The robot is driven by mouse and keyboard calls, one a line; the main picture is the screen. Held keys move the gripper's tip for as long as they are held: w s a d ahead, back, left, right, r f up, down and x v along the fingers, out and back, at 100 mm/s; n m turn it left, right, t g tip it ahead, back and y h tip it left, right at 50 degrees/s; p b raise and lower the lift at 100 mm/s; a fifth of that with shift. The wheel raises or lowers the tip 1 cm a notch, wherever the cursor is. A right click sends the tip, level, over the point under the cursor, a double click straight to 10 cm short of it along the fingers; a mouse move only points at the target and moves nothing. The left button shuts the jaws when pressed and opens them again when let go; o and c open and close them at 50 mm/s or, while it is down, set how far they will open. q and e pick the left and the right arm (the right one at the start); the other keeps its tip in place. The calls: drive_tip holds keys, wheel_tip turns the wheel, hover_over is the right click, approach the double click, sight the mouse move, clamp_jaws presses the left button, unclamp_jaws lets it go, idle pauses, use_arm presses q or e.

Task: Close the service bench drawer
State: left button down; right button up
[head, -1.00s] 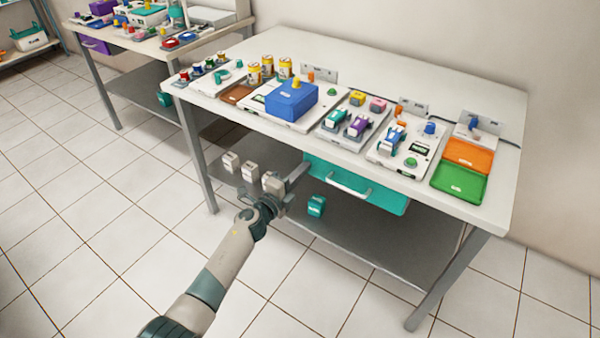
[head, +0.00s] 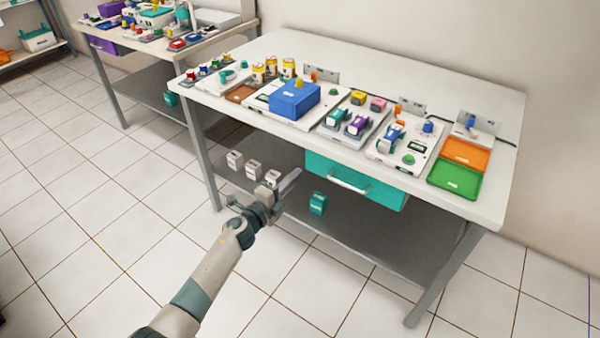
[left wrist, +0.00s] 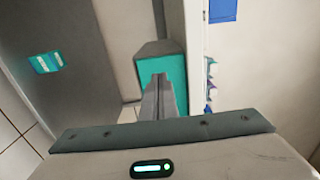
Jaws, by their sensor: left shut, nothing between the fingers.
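The service bench (head: 345,60) has a teal drawer (head: 385,193) under its top, with a pale bar handle (head: 348,181). The handle is not visible there. My right gripper is out of view.
Below, the bench's grey shelf (head: 370,240) holds white boxes (head: 253,170) and a teal box (head: 318,203). The top carries trays, a blue box (head: 293,100) and small devices. A second bench (head: 150,45) stands at back left. Tiled floor is clear at left.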

use_arm(q)
drive_tip(key=v, duration=0.8)
drive_tip(key=shift+p, duration=0.35)
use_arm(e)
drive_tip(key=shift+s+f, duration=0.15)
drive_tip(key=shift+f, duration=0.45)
use_arm(q)
drive_tip(key=shift+a+f, duration=0.1)
drive_tip(key=shift+f, duration=0.1)
